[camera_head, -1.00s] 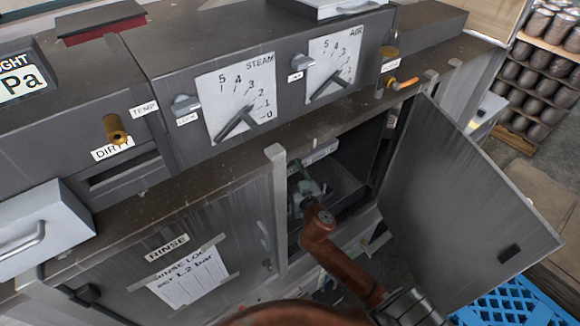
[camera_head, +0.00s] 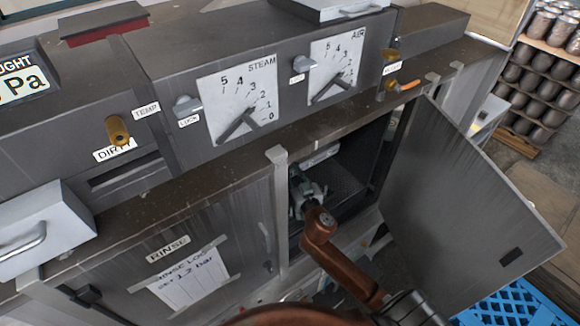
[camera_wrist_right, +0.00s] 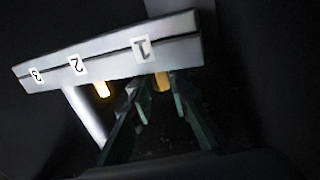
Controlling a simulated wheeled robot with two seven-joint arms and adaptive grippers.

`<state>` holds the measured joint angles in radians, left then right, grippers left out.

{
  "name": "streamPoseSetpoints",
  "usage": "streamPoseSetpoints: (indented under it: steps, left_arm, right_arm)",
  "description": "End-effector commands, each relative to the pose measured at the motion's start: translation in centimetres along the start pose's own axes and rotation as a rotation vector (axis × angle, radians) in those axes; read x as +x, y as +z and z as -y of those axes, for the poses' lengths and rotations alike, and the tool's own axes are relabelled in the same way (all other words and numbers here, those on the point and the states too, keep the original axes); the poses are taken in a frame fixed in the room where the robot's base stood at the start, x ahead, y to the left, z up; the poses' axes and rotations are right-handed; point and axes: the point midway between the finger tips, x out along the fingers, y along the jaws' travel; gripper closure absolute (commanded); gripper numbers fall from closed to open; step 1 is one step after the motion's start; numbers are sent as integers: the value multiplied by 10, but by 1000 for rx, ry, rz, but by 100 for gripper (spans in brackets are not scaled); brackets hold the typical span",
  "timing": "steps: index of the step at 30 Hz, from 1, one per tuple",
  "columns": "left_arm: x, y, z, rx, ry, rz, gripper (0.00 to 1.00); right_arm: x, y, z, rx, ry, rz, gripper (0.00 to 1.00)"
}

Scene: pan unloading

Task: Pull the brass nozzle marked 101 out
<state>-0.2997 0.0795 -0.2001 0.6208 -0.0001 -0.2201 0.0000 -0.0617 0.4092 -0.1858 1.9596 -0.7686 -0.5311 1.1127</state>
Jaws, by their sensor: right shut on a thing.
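A pale bar (camera_wrist_right: 110,55) with tags that look like 1, 2 and 3 crosses the right wrist view. A brass nozzle (camera_wrist_right: 161,82) hangs under the tag 1, and another brass nozzle (camera_wrist_right: 102,90) shows near the tag 2. I cannot read a mark 101 anywhere. My right gripper (camera_wrist_right: 153,90) has its dark green fingers on both sides of the nozzle under tag 1 and is shut on it. In the head view my right gripper (camera_head: 307,192) is inside the open compartment, with its fingertips mostly hidden. My left gripper is not in view.
The compartment's grey door (camera_head: 465,195) stands open at the right, close to my right arm. A closed door marked RINSE (camera_head: 180,255) is at the left. Dial panels marked STEAM (camera_head: 238,98) and AIR (camera_head: 335,68) sit above. A blue crate (camera_head: 515,305) is at lower right.

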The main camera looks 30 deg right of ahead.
Motion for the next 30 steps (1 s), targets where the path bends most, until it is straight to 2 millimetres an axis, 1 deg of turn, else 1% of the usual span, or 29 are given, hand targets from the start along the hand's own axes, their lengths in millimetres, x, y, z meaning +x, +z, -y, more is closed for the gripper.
streamPoseSetpoints:
  steps: [11, 30]
  left_arm:
    - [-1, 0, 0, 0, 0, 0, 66]
    - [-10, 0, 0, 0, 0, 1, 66]
  right_arm:
    - [0, -1, 0, 0, 0, -1, 100]
    - [0, -11, 0, 1, 0, -1, 100]
